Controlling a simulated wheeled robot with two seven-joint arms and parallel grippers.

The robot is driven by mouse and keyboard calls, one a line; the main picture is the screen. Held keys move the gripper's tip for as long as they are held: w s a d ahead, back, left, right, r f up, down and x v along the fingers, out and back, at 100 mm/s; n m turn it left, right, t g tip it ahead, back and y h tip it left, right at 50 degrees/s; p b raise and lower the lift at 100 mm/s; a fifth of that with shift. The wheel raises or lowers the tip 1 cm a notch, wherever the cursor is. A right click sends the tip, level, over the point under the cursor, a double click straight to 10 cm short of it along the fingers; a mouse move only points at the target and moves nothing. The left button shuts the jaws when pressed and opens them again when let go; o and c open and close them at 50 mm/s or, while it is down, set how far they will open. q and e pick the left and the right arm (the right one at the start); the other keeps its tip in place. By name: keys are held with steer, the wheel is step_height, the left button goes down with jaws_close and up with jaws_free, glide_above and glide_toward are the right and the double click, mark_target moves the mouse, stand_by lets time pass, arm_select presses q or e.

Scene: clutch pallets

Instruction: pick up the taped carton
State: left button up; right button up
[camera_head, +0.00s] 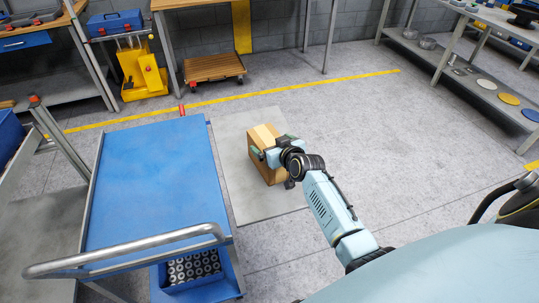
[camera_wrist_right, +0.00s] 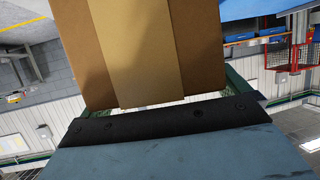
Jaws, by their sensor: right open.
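The taped carton (camera_head: 263,136) is a brown box with a paler tape strip down its middle. In the head view it stands on a grey floor panel, right of the blue cart. My right gripper (camera_head: 271,149) is at the carton's near side and partly hides it. In the right wrist view the carton (camera_wrist_right: 205,45) fills the upper middle, its tape strip facing the camera. The open right gripper (camera_wrist_right: 165,97) has a finger on each side of the carton. I cannot tell whether the fingers touch it. My left gripper is not in view.
A blue-topped cart (camera_head: 150,165) with a metal push handle stands close on the left. A blue bin of ring-shaped parts (camera_head: 192,268) sits on its lower level. A wooden dolly (camera_head: 213,68) is at the back. The floor right of the carton is clear.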

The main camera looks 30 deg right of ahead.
steer(key=shift+c, duration=0.3)
steer(key=c, duration=1.4)
steer(key=shift+r, duration=0.1)
steer(key=shift+c, duration=1.2)
